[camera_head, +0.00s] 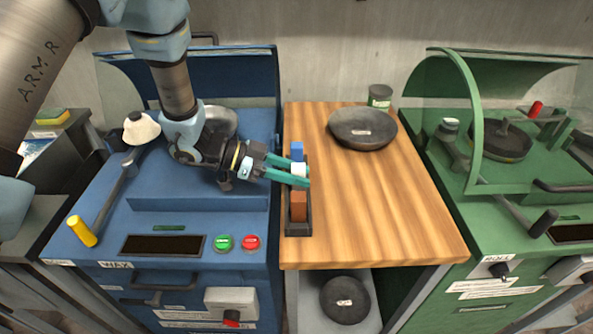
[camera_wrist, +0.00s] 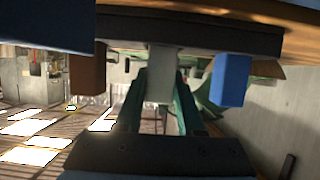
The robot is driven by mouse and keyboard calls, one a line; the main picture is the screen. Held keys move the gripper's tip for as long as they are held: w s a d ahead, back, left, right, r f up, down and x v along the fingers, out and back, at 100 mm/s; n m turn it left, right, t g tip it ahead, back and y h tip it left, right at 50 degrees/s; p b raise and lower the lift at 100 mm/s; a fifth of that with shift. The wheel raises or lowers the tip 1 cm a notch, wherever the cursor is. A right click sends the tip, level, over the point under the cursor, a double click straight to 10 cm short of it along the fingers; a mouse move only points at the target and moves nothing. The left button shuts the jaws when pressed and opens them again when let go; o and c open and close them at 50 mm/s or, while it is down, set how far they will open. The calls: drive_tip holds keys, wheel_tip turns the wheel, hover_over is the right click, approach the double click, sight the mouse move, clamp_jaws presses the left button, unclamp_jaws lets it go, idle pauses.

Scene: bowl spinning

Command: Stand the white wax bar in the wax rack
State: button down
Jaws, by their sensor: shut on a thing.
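The wax rack (camera_head: 291,229) is a dark, narrow tray along the left edge of the wooden table. A brown bar (camera_head: 299,206) stands in its near part and a blue bar (camera_head: 297,149) at its far end. My gripper (camera_head: 302,174) has its teal fingers shut on the white wax bar (camera_head: 299,169), between the brown and blue bars. In the wrist view the white bar (camera_wrist: 160,75) is upright between the fingers (camera_wrist: 160,95), its end at the rack (camera_wrist: 200,38). Whether it is fully seated is hidden.
A dark bowl (camera_head: 362,128) and a green tin (camera_head: 380,95) stand at the back of the wooden table (camera_head: 380,210). A blue machine (camera_head: 150,200) is on the left and a green machine (camera_head: 510,200) on the right. The table's front right is clear.

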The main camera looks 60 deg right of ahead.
drive_tip(key=shift+f, duration=0.15)
drive_tip(key=c, duration=0.5)
unclamp_jaws()
drive_tip(key=shift+w+r, duration=0.15)
drive_tip(key=shift+r, duration=0.05)
drive_tip(key=b+v, duration=0.3)
drive_tip(key=v, duration=0.8)
drive_tip(key=shift+w+a+r, duration=0.2)
drive_tip(key=shift+a+r, duration=0.05)
drive_tip(key=shift+a, duration=0.05)
drive_tip(key=shift+w, duration=0.1)
